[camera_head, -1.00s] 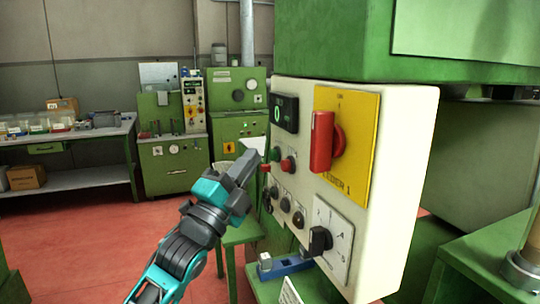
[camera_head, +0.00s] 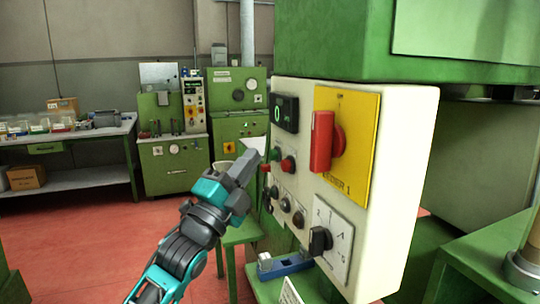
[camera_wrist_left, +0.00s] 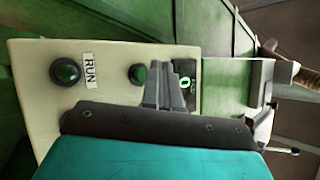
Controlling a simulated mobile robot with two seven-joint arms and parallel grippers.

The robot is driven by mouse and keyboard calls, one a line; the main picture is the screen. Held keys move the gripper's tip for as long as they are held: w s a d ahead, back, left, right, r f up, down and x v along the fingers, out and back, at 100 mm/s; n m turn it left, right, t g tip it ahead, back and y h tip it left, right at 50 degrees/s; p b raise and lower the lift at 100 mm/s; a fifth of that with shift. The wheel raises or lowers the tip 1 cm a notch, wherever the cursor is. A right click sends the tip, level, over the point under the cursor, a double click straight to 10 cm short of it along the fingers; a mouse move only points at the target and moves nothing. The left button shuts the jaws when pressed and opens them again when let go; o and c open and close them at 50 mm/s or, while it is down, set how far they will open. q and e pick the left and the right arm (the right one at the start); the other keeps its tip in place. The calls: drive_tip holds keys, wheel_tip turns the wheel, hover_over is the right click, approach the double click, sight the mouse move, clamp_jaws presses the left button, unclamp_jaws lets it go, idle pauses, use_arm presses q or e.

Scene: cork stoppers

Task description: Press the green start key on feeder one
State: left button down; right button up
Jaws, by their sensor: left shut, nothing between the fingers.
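The cream control box (camera_head: 405,190) of feeder one carries a yellow plate marked FEEDER 1 (camera_head: 362,160) with a red rotary switch. A green key (camera_head: 275,154) sits below the black display on its left-hand face, beside a red button (camera_head: 288,165). My left gripper (camera_head: 253,160) is shut and empty, its fingertips just left of the green key; I cannot tell whether they touch. In the left wrist view the shut fingers (camera_wrist_left: 165,85) lie beside a round green button (camera_wrist_left: 138,73), partly covering the panel.
The display (camera_head: 284,112) reads 0. Black knobs (camera_head: 298,219) and a numbered selector (camera_head: 320,240) are lower on the box. A blue fixture (camera_head: 285,265) lies below. A green machine housing (camera_head: 330,40) overhangs the box. Red floor is open at left.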

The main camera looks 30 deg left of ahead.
use_arm(q)
drive_tip(key=shift+w+d, duration=0.1)
idle(0.3)
drive_tip(key=shift+w+d, duration=0.2)
drive_tip(key=shift+w+d, duration=0.3)
drive_tip(key=shift+w, duration=0.05)
idle(0.8)
drive_tip(key=shift+s+a, duration=0.15)
drive_tip(key=shift+s+a+p, duration=0.3)
drive_tip(key=shift+s+a, duration=0.1)
drive_tip(key=shift+s, duration=0.1)
idle(0.3)
drive_tip(key=shift+s+a, duration=1.65)
drive_tip(key=shift+s, duration=0.25)
